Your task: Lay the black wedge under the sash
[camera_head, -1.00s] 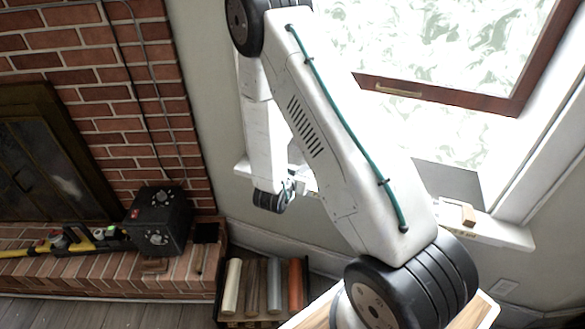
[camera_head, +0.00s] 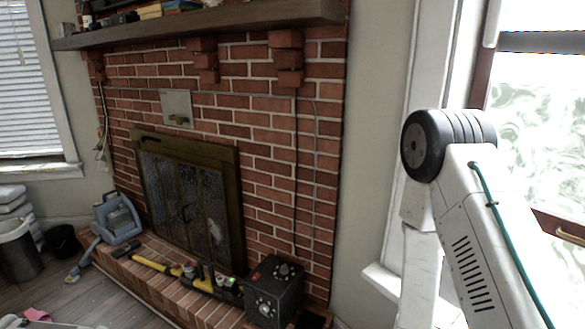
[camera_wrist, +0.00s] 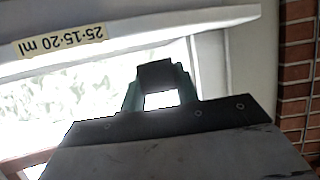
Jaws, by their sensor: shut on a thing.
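My gripper (camera_wrist: 160,90) is shut on the black wedge (camera_wrist: 155,73), a small dark block between green fingers in the wrist view. The wedge is in front of a bright window, apart from any surface I can make out. The brown wooden sash (camera_head: 544,218) shows only in part at the right edge of the head view, with a brass handle (camera_head: 570,234) on its lower rail. Brown wood, probably the sash, also shows at the lower left of the wrist view (camera_wrist: 38,158). In the head view my gripper and the wedge are hidden or out of frame, and the space under the sash is hidden by my arm.
In the head view, the white sill (camera_head: 382,280) meets the wall beside my arm. A black box (camera_head: 274,290) sits on the brick hearth left of it.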

